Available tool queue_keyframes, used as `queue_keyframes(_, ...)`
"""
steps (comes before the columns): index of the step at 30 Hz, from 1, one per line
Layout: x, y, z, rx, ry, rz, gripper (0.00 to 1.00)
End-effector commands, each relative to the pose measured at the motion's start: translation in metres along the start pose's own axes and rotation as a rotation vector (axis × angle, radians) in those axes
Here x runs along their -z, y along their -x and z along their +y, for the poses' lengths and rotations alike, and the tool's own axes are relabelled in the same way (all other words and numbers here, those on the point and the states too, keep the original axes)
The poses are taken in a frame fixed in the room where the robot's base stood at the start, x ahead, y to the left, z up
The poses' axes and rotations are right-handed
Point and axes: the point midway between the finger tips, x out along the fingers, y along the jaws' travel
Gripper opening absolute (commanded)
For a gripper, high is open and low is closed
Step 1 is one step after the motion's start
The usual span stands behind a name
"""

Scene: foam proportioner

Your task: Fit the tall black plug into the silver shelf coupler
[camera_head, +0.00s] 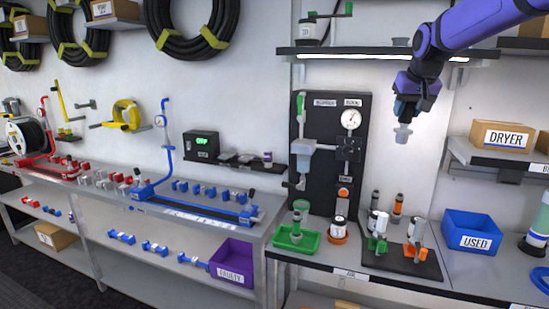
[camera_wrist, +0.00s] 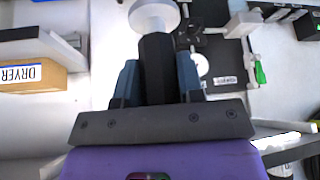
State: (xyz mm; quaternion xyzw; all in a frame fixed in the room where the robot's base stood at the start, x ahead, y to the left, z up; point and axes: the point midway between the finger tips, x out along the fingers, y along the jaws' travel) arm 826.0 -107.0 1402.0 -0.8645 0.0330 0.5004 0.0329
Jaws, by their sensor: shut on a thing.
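My gripper (camera_head: 404,110) hangs below the right end of the upper shelf (camera_head: 380,52), in front of the bare wall. It is shut on a tall black plug, whose dark body (camera_wrist: 157,70) stands between the two blue-grey fingers (camera_wrist: 158,82) in the wrist view. The plug's pale round end (camera_wrist: 154,14) points away from the gripper; in the head view this end (camera_head: 403,134) points down. A small silver piece (camera_head: 401,42), apparently the shelf coupler, sits on the upper shelf, partly beside my purple arm. The plug is apart from it.
A black gauge panel (camera_head: 325,150) stands left of my gripper. Below are a black tray (camera_head: 405,262) with several couplers, a green tray (camera_head: 296,240) and a blue USED bin (camera_head: 472,232). The DRYER box (camera_head: 502,137) is on a right shelf. Wall around the gripper is clear.

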Motion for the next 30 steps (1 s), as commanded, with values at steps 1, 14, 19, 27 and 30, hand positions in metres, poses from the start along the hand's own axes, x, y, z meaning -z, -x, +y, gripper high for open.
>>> queue_keyframes(1,-0.007,-0.028,-0.002,0.003,0.004,-0.010,0.09)
queue_keyframes(14,-0.095,-0.227,-0.012,0.017,0.034,-0.013,0.08)
queue_keyframes(19,-0.153,-0.292,-0.016,0.021,0.049,-0.014,0.09)
queue_keyframes(27,-0.254,-0.362,-0.019,0.023,0.074,-0.011,0.09)
queue_keyframes(30,-0.281,-0.374,-0.019,0.024,0.082,-0.008,0.09)
